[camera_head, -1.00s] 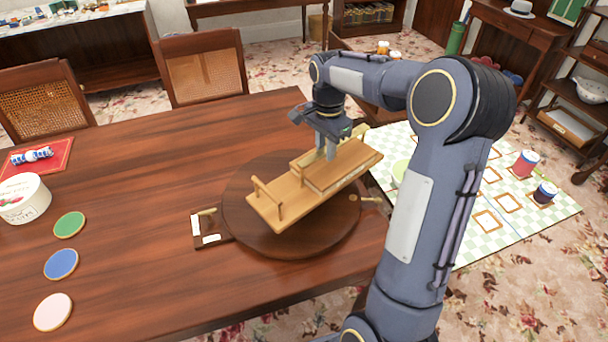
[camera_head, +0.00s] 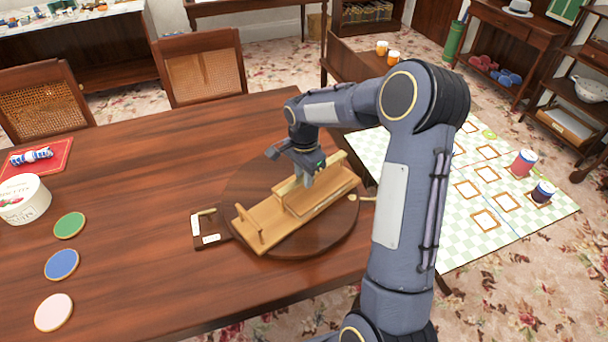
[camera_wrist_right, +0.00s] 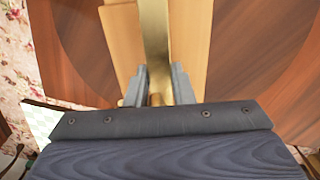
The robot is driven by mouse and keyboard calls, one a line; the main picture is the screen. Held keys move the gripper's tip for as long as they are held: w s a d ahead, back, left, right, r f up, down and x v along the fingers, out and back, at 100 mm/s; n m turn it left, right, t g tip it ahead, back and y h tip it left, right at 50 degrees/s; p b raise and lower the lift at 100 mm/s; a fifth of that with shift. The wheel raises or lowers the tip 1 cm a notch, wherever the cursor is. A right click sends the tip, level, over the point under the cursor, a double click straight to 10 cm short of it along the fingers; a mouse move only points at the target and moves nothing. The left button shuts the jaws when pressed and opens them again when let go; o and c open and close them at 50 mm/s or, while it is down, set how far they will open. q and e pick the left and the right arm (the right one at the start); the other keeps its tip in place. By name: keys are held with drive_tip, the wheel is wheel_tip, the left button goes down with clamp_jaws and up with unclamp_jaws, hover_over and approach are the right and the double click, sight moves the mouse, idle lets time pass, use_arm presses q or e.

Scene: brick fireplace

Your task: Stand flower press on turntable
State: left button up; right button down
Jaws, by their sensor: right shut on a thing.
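The flower press (camera_head: 268,224) is a light wooden board with upright end handles and a smaller raised board along its middle. It lies flat and slantwise above the dark round wooden turntable (camera_head: 328,229), its near-left end close to the rim. I cannot tell whether it touches the disc. My right gripper (camera_head: 306,178) comes from above and is shut on the press near its middle. In the right wrist view the fingers (camera_wrist_right: 159,85) close on a brass-coloured bar over the tan board (camera_wrist_right: 190,45). My left gripper is not in view.
A small wooden piece with white plates (camera_head: 207,228) lies at the turntable's left edge. Three coasters (camera_head: 61,264) and a white tub (camera_head: 23,199) are at the far left. A checkered mat with cans (camera_head: 470,190) is at right. The table's middle left is clear.

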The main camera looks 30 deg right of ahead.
drive_tip(key=c, duration=1.3)
unclamp_jaws()
drive_tip(key=shift+f, duration=0.1)
drive_tip(key=shift+o, duration=0.2)
wheel_tip(320, 180, up, 12)
drive_tip(key=shift+f, duration=0.1)
drive_tip(key=s+a+r+n+t+y, duration=0.1)
drive_tip(key=s+a+r+n, duration=0.25)
drive_tip(key=s, duration=0.25)
drive_tip(key=s+a+r+n+t+y, duration=0.1)
drive_tip(key=s+a+r+n+t, duration=0.1)
drive_tip(key=s+n, duration=0.35)
drive_tip(key=s+a+f+n+t+y, duration=0.1)
drive_tip(key=s+a+f+n, duration=0.1)
drive_tip(key=s, duration=0.5)
drive_tip(key=s+a+f+n+t, duration=0.1)
drive_tip(key=s+a+f+n, duration=0.2)
drive_tip(key=s+a, duration=0.3)
drive_tip(key=shift+s+n+t+y, duration=0.3)
drive_tip(key=shift+s+n+y, duration=0.1)
drive_tip(key=shift+s, duration=0.1)
